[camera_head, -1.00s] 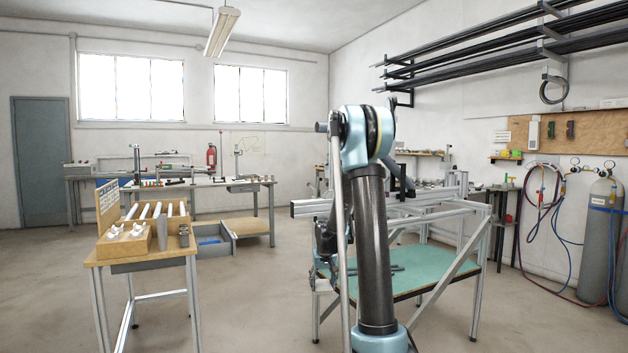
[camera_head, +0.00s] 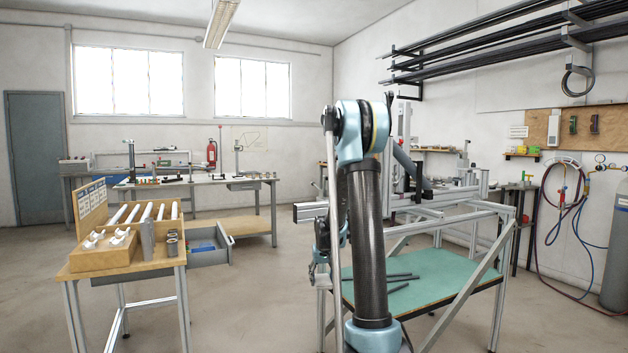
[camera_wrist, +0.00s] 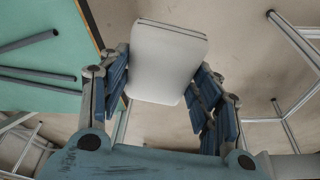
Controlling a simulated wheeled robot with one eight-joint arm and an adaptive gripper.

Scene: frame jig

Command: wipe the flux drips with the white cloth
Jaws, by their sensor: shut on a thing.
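The white cloth (camera_wrist: 168,58) shows in the wrist view as a flat, pale pad with rounded corners. My gripper (camera_wrist: 161,85) is shut on it, with blue-padded fingers at its left and right sides. The cloth hangs over open floor, beside the edge of a green board. In the head view my arm hides the gripper and the cloth. I cannot make out any flux drips in either view.
The aluminium frame jig (camera_head: 462,207) stands right of and behind my arm. Its lower green shelf (camera_head: 440,283) carries dark tubes (camera_head: 400,277). A wooden table (camera_head: 150,258) with tubes and blocks stands left. Floor between them is clear. Gas hoses hang right.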

